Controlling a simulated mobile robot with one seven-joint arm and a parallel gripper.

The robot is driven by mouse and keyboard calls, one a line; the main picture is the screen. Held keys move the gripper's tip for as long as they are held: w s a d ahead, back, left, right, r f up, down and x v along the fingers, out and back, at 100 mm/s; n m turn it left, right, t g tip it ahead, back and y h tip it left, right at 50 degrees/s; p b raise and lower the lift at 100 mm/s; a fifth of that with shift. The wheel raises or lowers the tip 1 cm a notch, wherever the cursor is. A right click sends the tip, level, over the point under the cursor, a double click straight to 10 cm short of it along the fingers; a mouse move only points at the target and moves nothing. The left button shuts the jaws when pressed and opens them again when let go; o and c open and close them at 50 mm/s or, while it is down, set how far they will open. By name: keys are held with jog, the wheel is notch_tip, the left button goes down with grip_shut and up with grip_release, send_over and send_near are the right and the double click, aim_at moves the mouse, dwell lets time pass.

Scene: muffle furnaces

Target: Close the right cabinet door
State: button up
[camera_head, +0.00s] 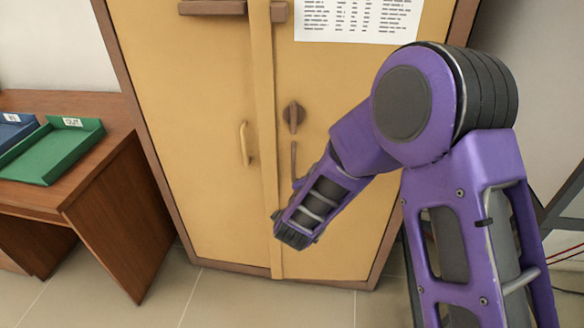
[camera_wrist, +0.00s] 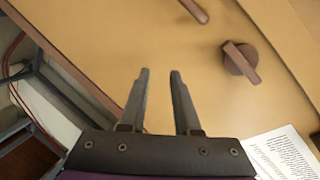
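The tan cabinet's right door (camera_head: 340,80) fills the middle of the head view, behind my arm. It looks shut or nearly shut; I cannot tell whether a small gap remains at its inner edge. It has a brown knob (camera_head: 293,116) and a brown handle (camera_head: 294,160), the handle partly hidden by my arm. The knob (camera_wrist: 240,62) and handle (camera_wrist: 194,10) also show in the wrist view. My gripper (camera_wrist: 160,71) is open and empty in front of the door face, its fingers apart. Its fingers do not show clearly in the head view.
The left cabinet door (camera_head: 190,110) with a yellow handle (camera_head: 245,144) looks shut. A printed sheet (camera_head: 358,18) is on the right door. A wooden desk (camera_head: 115,200) with a green tray (camera_head: 50,155) and a blue tray (camera_head: 12,130) stands at the left. Floor shows in front.

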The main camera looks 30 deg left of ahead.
aim_at(294, 161)
jog(key=s+f+n+y+b, duration=0.35)
jog(key=s+n+y, duration=0.3)
jog(key=n, duration=0.95)
jog(key=shift+m+y, duration=0.3)
jog(key=shift+y, duration=0.05)
jog(key=x, duration=1.1)
jog(key=f+x, duration=0.1)
jog(key=x, duration=0.5)
jog(key=shift+w+a, duration=0.1)
jog(key=shift+a, duration=0.3)
grip_shut()
